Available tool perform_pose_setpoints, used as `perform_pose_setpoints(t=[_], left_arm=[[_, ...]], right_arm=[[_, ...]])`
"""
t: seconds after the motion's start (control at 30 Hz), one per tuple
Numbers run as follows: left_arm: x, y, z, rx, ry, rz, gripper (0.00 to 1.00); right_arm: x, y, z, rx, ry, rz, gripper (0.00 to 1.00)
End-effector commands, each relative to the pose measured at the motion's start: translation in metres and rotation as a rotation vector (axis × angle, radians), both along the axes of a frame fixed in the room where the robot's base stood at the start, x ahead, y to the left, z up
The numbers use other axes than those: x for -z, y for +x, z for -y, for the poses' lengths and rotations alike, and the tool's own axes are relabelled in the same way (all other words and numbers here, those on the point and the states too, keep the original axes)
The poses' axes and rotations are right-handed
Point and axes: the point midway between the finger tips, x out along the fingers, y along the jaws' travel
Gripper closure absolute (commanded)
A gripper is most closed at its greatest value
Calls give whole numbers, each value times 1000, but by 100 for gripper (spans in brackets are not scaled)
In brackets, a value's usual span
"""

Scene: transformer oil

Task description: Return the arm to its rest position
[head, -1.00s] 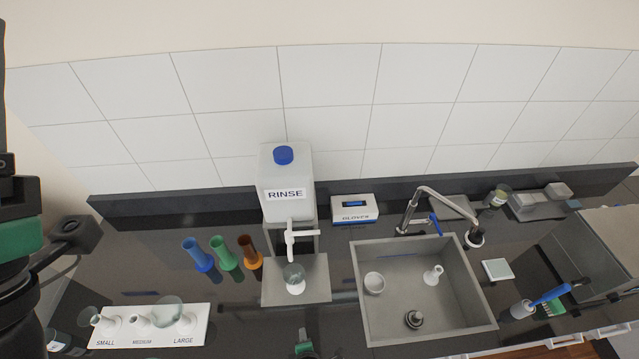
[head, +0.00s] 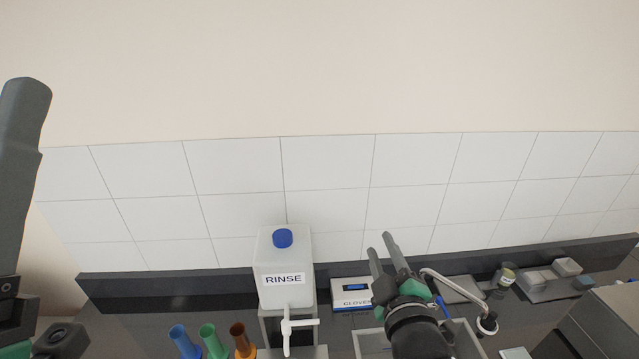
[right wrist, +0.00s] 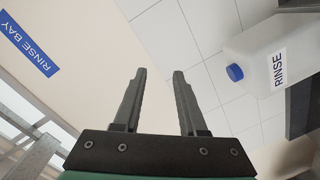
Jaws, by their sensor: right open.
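My right gripper (head: 381,246) is raised in the lower middle of the head view, with its two grey fingers pointing up in front of the tiled wall. In the right wrist view its fingers (right wrist: 159,74) stand apart with nothing between them. Part of my left gripper (head: 25,170) shows upright and close at the left edge of the head view; only one finger-like piece is visible, so its opening is hidden.
The white RINSE container (head: 284,262) with a blue cap stands left of my right gripper. The glove box (head: 350,291) and curved faucet (head: 455,285) are close beside it. Blue, green and orange funnel-topped pieces stand lower left. The wall above is bare.

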Motion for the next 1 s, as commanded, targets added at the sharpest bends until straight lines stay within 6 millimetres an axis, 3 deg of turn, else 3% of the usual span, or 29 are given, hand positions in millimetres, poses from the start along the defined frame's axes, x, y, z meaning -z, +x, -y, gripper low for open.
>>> perform_pose_setpoints(t=[0.03, 0.13, 0.2, 0.3, 0.4, 0.5, 0.63, 1.0], left_arm=[[0, 0, 0, 0, 0, 0, 50], [0, 0, 0, 0, 0, 0, 50], [0, 0, 0, 0, 0, 0, 50], [0, 0, 0, 0, 0, 0, 50], [0, 0, 0, 0, 0, 0, 50], [0, 0, 0, 0, 0, 0, 50], [0, 0, 0, 0, 0, 0, 50], [0, 0, 0, 0, 0, 0, 50]], right_arm=[[-45, -7, 17, 19, 65, 95, 59], [-126, -34, 44, 30, 208, 280, 59], [-179, -62, 59, 15, 312, 414, 59], [-246, -116, 73, -48, 469, 605, 59], [-291, -173, 72, -167, 636, 751, 59], [-310, -215, 67, -306, 821, 816, 59], [-310, -214, 65, -365, 953, 785, 59], [-309, -213, 65, -369, 966, 780, 59]])
